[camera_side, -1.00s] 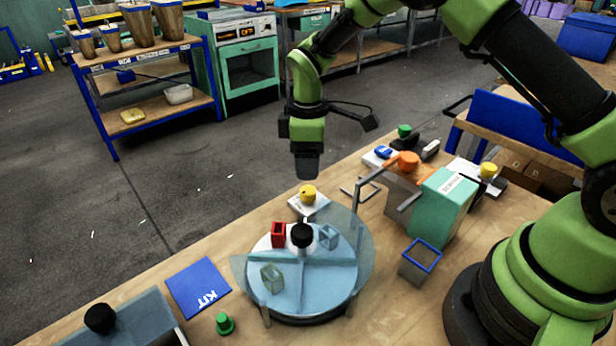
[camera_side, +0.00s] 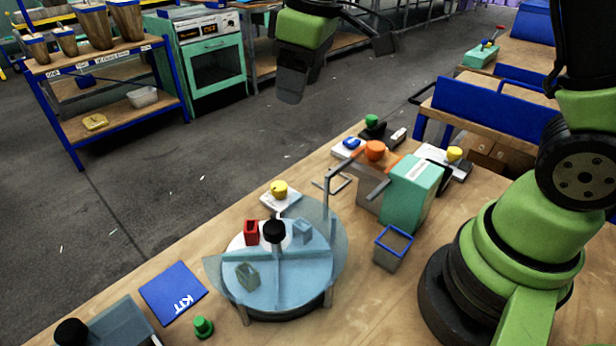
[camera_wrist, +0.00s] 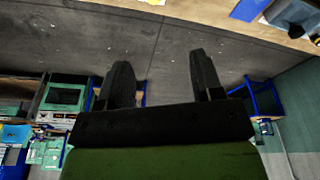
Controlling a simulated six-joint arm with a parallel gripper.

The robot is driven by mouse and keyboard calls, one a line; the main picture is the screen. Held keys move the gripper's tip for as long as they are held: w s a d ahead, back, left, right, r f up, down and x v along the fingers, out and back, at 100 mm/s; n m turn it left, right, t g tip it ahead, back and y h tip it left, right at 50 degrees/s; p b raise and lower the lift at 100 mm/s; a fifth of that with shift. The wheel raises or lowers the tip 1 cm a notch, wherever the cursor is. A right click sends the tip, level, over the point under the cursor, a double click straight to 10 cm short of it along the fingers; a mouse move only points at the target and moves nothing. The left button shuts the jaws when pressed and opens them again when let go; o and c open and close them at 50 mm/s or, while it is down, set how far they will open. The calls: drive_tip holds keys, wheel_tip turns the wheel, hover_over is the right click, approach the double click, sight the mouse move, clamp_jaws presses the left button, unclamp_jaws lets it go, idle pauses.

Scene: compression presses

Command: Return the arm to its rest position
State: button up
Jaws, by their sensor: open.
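My gripper (camera_side: 292,82) hangs high at the top of the side view, beyond the table's far edge and above the grey floor. In the wrist view its two black fingers (camera_wrist: 162,82) stand well apart with nothing between them. The gripper is open and empty.
A teal press box (camera_side: 412,192) and a blue-rimmed bin (camera_side: 393,247) stand right of the turntable. A blue KIT mat (camera_side: 172,292) and a green knob (camera_side: 203,327) lie left. The air around the gripper looks free.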

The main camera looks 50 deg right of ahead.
drive_tip(key=s+r+m+t, duration=0.2)
drive_tip(key=s+r+m, duration=0.1)
drive_tip(key=s, duration=0.6)
drive_tip(key=s+r+m+t+y, duration=0.1)
drive_tip(key=s+r+m+t, duration=0.2)
drive_tip(key=s, duration=0.6)
drive_tip(key=r+m, duration=0.1)
drive_tip(key=m, duration=0.1)
drive_tip(key=shift+s+d+m, duration=0.2)
drive_tip(key=shift+s+m, duration=0.05)
drive_tip(key=shift+m, duration=0.15)
